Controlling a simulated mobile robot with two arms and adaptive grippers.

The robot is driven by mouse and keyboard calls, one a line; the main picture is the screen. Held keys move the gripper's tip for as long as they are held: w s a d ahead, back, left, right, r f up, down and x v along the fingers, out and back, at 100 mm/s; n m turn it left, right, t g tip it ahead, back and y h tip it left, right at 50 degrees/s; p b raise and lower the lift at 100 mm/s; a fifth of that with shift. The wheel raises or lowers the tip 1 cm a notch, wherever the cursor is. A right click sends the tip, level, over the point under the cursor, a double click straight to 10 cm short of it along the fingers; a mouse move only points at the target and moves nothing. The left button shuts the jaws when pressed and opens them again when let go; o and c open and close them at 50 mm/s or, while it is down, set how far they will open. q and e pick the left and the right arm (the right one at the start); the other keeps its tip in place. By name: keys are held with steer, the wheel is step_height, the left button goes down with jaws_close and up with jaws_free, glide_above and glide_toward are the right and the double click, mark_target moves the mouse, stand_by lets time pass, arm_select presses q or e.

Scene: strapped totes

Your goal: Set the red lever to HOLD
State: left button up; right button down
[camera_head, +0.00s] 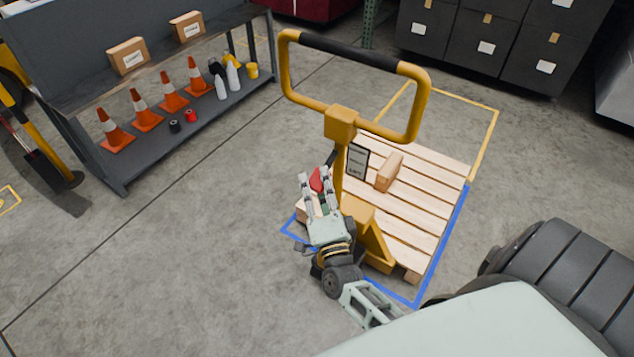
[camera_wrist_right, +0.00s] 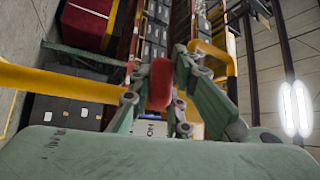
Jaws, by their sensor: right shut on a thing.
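A yellow pallet jack (camera_head: 341,125) with a looped handle stands in front of a wooden pallet. The red lever (camera_head: 316,180) shows at its column, between the fingertips of my right gripper (camera_head: 318,182). In the right wrist view the red lever knob (camera_wrist_right: 160,85) sits between the fingers of my right gripper (camera_wrist_right: 163,88), which is shut on it. A label plate (camera_head: 357,162) is beside the column; its text is too small to read in the head view. In the wrist view a white plate (camera_wrist_right: 150,128) is partly hidden behind the fingers. My left gripper is not in view.
The wooden pallet (camera_head: 425,205) carries a small wooden block (camera_head: 389,171) and lies within blue and yellow floor lines. A grey shelf (camera_head: 125,185) with orange cones and boxes stands at left. Dark totes (camera_head: 490,35) are stacked behind. Open floor lies at left front.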

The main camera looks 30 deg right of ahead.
mark_target(315, 183)
steer(key=r+m+g+p, duration=0.1)
steer(key=p, duration=0.2)
steer(key=r+m+g+p, duration=0.1)
steer(key=p, duration=0.2)
steer(key=r+m+g+p, duration=0.1)
steer(key=p, duration=0.2)
steer(key=shift+s+a+r+m+p, duration=0.2)
steer(key=shift+a+r+m+p, duration=0.1)
steer(key=shift+a, duration=0.05)
steer(key=shift+m+g+p, duration=0.3)
steer(key=shift+p, duration=0.2)
steer(key=shift+f, duration=0.1)
steer(key=c, duration=1.6)
jaws_free()
steer(key=shift+c, duration=0.2)
